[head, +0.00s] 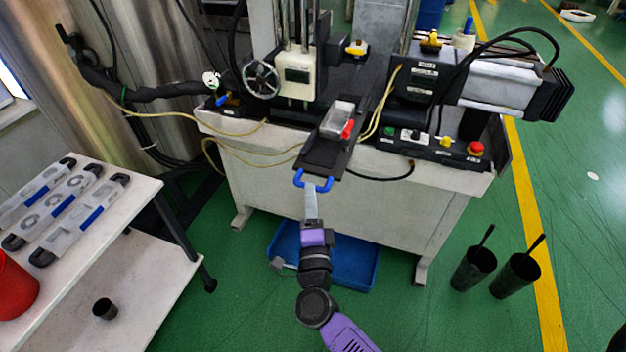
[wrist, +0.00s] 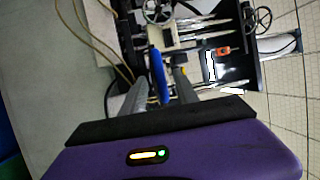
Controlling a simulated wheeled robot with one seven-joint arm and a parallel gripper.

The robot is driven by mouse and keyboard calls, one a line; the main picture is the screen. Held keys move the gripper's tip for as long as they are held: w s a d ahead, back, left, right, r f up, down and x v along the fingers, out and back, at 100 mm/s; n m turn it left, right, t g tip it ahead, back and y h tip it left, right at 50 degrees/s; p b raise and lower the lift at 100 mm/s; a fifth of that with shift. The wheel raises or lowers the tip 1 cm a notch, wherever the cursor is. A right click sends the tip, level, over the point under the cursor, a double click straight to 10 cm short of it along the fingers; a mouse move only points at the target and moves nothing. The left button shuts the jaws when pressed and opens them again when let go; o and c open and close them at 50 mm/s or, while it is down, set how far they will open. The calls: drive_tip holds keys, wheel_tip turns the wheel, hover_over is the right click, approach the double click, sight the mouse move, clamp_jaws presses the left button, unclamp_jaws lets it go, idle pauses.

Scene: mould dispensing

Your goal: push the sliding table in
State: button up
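The sliding table is a dark plate (head: 322,158) that juts out from the front of the machine in the head view, with a clear-topped block with a red part on it. A blue U-shaped handle (head: 325,186) is on its near end. My gripper (head: 311,196) is at this handle, reaching up from below in the picture. In the wrist view the blue handle (wrist: 158,72) lies between my two grey fingers (wrist: 162,84). The fingers look apart, with a small gap beside the handle; firm contact is not visible.
The white machine bench (head: 420,172) stands behind the handle. A blue bin (head: 357,262) is on the floor below. A white side table (head: 130,235) with several parts is at left. Two dark cups (head: 474,268) stand at right. Yellow hoses (head: 240,134) hang near the plate.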

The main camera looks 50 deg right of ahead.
drive_tip(key=x, duration=0.6)
drive_tip(key=shift+w+d+p, duration=0.2)
drive_tip(key=shift+p, duration=0.25)
drive_tip(key=shift+r, duration=0.1)
clamp_jaws()
drive_tip(key=shift+r, duration=0.15)
